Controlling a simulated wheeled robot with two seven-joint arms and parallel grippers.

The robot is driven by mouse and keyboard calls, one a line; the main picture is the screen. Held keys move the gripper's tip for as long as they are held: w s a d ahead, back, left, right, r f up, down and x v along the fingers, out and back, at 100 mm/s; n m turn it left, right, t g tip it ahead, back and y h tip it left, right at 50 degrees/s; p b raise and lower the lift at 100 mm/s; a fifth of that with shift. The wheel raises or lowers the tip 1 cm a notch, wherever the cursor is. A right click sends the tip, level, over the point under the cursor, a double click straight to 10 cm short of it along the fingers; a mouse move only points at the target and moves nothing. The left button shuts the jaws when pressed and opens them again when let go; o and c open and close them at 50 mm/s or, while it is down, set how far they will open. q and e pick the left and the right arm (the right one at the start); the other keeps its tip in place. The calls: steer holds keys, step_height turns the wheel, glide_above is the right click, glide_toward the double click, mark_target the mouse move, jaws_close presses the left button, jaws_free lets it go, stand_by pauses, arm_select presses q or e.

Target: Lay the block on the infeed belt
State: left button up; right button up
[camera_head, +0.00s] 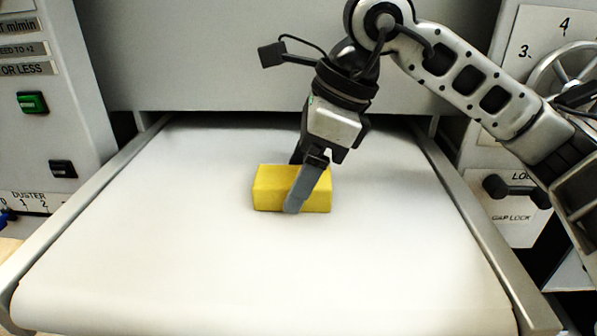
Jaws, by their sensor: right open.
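My right gripper (298,190) reaches down from the upper right over the block. Its near finger stands in front of the block's near face, and the other finger is mostly hidden behind the block. The jaws are open around the block; whether a finger touches it cannot be told. My left gripper is not in view.
Metal rails (465,225) border the belt on both sides. A grey machine housing (220,60) closes off the far end. A panel with a green switch (32,102) stands at left; a handwheel (565,70) and gap lock knob (515,190) are at right. The near belt is clear.

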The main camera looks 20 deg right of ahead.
steer(key=v, duration=1.1)
steer(key=shift+p, duration=0.45)
steer(key=shift+s+d, duration=0.1)
